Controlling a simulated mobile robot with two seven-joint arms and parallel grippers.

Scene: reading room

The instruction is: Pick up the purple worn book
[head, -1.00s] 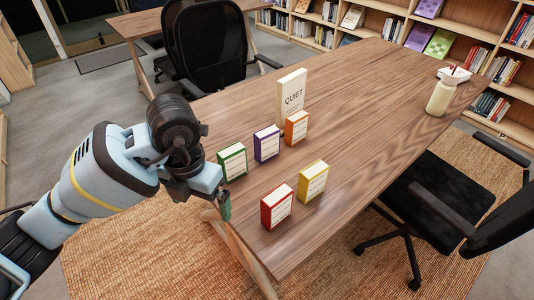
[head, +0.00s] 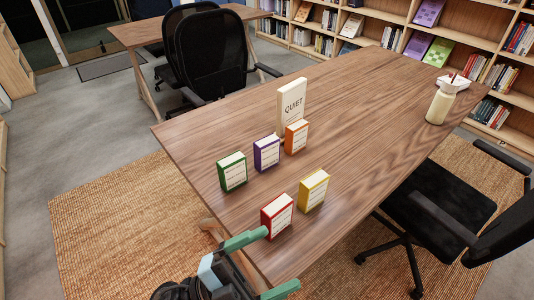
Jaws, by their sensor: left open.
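The purple book (head: 266,152) stands upright on the wooden table (head: 370,110), between the green book (head: 232,172) and the orange book (head: 296,136). Its cover carries a pale label; wear is too small to tell. My left gripper (head: 264,266) is at the bottom of the head view, by the table's near edge. Its green-tipped fingers are spread apart, with nothing between them. It is nearer to me than the purple book and apart from it. My right gripper is out of view.
A red book (head: 277,216) and a yellow book (head: 313,190) stand nearest my left gripper. A white QUIET sign (head: 291,104) stands behind the purple book. A bottle (head: 440,104) stands at the far right. The table's middle right is clear. A black chair (head: 440,205) is at the right.

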